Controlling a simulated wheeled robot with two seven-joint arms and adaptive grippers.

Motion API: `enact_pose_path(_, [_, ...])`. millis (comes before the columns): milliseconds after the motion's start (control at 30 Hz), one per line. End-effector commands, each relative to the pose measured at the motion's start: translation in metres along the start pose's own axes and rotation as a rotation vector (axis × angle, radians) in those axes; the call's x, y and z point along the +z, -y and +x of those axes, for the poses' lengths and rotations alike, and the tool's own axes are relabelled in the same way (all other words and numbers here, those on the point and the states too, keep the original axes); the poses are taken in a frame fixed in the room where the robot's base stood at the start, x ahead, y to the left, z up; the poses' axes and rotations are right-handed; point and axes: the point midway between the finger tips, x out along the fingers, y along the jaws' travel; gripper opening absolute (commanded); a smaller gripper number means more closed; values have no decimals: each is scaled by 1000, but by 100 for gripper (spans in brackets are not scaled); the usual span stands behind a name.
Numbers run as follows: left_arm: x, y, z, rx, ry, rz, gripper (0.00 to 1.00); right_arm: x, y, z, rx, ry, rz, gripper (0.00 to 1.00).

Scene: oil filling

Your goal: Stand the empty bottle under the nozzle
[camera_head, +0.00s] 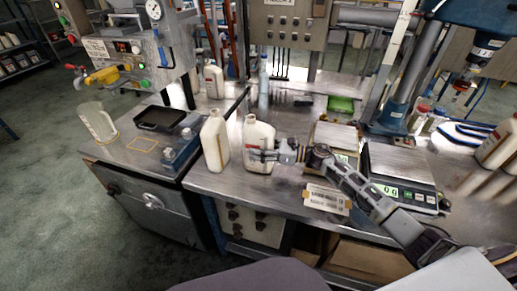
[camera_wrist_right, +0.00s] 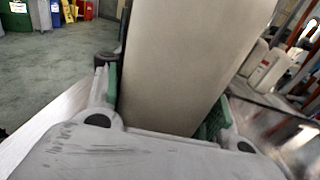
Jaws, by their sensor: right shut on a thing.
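My right gripper (camera_head: 287,151) is shut on a cream bottle (camera_head: 257,142) at the middle of the metal bench, from its right side. The bottle looks upright. In the right wrist view its pale side (camera_wrist_right: 180,60) fills the space between the green-padded fingers (camera_wrist_right: 165,110). A second cream bottle (camera_head: 214,143) stands just to its left. The filling machine (camera_head: 135,52) with gauge and buttons is at the upper left. I cannot pick out its nozzle tip for certain. I cannot tell from outside whether either bottle is empty. My left gripper is not in view.
A clear jug (camera_head: 97,123), a black tray (camera_head: 160,118) and a yellow outline (camera_head: 143,144) are on the left bench. Two scales (camera_head: 400,170) are right of the held bottle. Another white bottle (camera_head: 214,82) stands behind. A sign (camera_head: 327,198) is at the front edge.

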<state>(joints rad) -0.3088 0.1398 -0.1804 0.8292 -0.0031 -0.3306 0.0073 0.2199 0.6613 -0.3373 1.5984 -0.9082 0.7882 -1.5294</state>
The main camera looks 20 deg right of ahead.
Motion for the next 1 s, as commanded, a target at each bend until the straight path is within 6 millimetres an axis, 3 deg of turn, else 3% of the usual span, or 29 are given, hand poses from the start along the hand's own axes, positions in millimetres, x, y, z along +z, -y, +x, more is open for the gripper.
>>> enact_pose_path(533, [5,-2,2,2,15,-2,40,-1,0,0,0,1,-1,31])
enact_pose_path(833, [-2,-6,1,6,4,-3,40,-3,0,0,0,1,-1,31])
enact_pose_path(867, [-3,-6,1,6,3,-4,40,-3,0,0,0,0,-1,56])
enact_pose_path(1000, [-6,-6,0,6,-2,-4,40,-3,0,0,0,0,-1,74])
